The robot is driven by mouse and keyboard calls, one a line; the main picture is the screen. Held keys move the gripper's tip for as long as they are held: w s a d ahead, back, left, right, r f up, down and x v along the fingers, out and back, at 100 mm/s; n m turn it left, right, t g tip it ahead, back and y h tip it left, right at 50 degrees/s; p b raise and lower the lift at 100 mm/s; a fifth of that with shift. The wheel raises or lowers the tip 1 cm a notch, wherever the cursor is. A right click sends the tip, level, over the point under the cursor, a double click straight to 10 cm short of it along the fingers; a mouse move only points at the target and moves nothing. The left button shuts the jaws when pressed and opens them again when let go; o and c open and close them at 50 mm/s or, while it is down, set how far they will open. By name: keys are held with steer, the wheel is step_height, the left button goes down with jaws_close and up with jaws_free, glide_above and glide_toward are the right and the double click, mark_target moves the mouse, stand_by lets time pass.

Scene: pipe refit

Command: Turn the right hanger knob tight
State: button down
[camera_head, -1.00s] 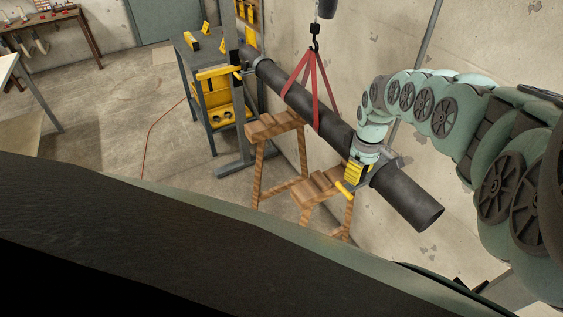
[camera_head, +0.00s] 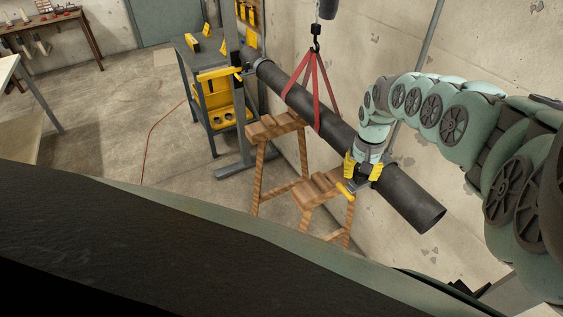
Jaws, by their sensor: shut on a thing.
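The dark pipe (camera_head: 405,198) runs from the upper left to the lower right, in red slings and over wooden trestles. My gripper (camera_head: 355,184) points down at the near side of the pipe, close to its right end. Its yellow-marked fingers are shut on the right hanger knob, a yellow piece (camera_head: 346,189) that shows only in part beside the fingers. The gripper hides most of the knob and the right hanger. Another hanger clamp (camera_head: 260,65) is around the pipe near its far left end, by a grey post.
A red sling (camera_head: 316,95) hangs from a hoist hook (camera_head: 316,42) left of my arm. Wooden trestles (camera_head: 277,125) stand under the pipe. A grey post (camera_head: 234,110) and a cart with yellow bins (camera_head: 222,118) stand at the left. The concrete wall is close behind.

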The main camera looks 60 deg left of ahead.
steer(key=m, duration=0.3)
steer(key=shift+w, duration=0.15)
steer(key=m, duration=0.3)
steer(key=shift+f, duration=0.15)
steer(key=m+b, duration=0.2)
steer(key=m, duration=0.1)
steer(key=shift+f+b, duration=0.1)
steer(key=shift+b, duration=0.3)
steer(key=shift+m+b, duration=1.2)
steer(key=shift+r, duration=0.2)
steer(key=c, duration=0.5)
jaws_free()
steer(key=shift+r, duration=0.15)
